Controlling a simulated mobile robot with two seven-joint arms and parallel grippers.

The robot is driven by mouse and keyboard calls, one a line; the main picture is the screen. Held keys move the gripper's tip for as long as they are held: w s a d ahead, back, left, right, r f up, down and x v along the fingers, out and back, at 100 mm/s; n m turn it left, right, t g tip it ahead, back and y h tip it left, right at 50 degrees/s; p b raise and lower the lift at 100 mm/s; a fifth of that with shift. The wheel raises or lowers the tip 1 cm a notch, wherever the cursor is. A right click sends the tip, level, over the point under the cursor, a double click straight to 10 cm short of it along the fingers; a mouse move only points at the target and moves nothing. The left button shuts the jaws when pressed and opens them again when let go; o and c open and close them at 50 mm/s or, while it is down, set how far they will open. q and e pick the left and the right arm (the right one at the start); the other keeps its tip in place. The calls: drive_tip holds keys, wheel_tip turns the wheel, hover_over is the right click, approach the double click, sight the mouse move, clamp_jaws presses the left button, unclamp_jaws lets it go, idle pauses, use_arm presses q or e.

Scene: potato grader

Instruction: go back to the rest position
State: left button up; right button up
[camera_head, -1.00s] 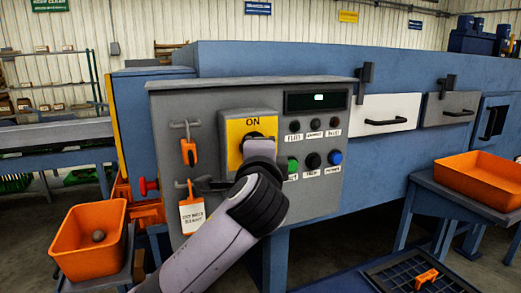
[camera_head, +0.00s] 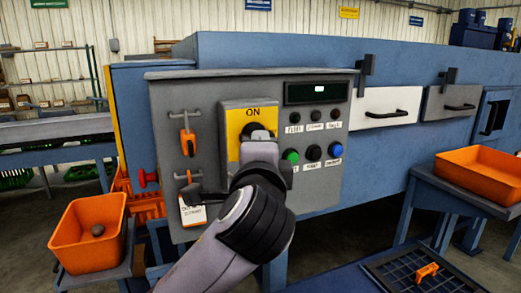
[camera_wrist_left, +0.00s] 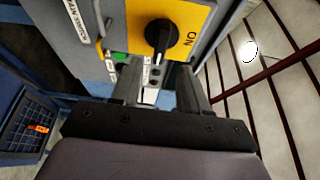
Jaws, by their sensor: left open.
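My left arm (camera_head: 225,235) comes up from the bottom of the head view and crosses the front of the grey control panel (camera_head: 175,95). Its wrist is in front of the lower part of the yellow ON plate (camera_head: 232,125), and it largely hides the gripper there. In the left wrist view my left gripper (camera_wrist_left: 158,85) is open, with its two fingers apart and nothing between them. The black rotary knob (camera_wrist_left: 160,38) on the yellow plate is beyond the fingertips, apart from them. In the head view only the knob's top (camera_head: 257,131) shows. My right gripper is not in view.
Green (camera_head: 291,156) and blue (camera_head: 335,150) buttons sit to the right. Orange bins stand at lower left (camera_head: 85,240) and at right (camera_head: 480,175). A dark grid (camera_head: 395,275) lies at lower right.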

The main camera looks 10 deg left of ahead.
use_arm(q)
drive_tip(key=shift+s+d, duration=0.1)
drive_tip(key=shift+s, duration=0.35)
drive_tip(key=s+a+f+n+g+h, duration=0.1)
drive_tip(key=s+f+n+g+h, duration=0.15)
drive_tip(key=f, duration=1.25)
drive_tip(key=s+a+f+n+g+h, duration=0.1)
drive_tip(key=f+n+g+h, duration=0.15)
drive_tip(key=f, duration=1.25)
drive_tip(key=s+a+f+n+g, duration=0.1)
drive_tip(key=s+a+f+n, duration=0.3)
drive_tip(key=s+f, duration=0.5)
drive_tip(key=s+a+f+n+g, duration=0.1)
drive_tip(key=s+a+f+n, duration=0.2)
drive_tip(key=s+f, duration=0.6)
drive_tip(key=shift+s+a+f+n+h, duration=0.3)
drive_tip(key=shift+s+a+f+n, duration=0.1)
drive_tip(key=shift+s+n, duration=0.3)
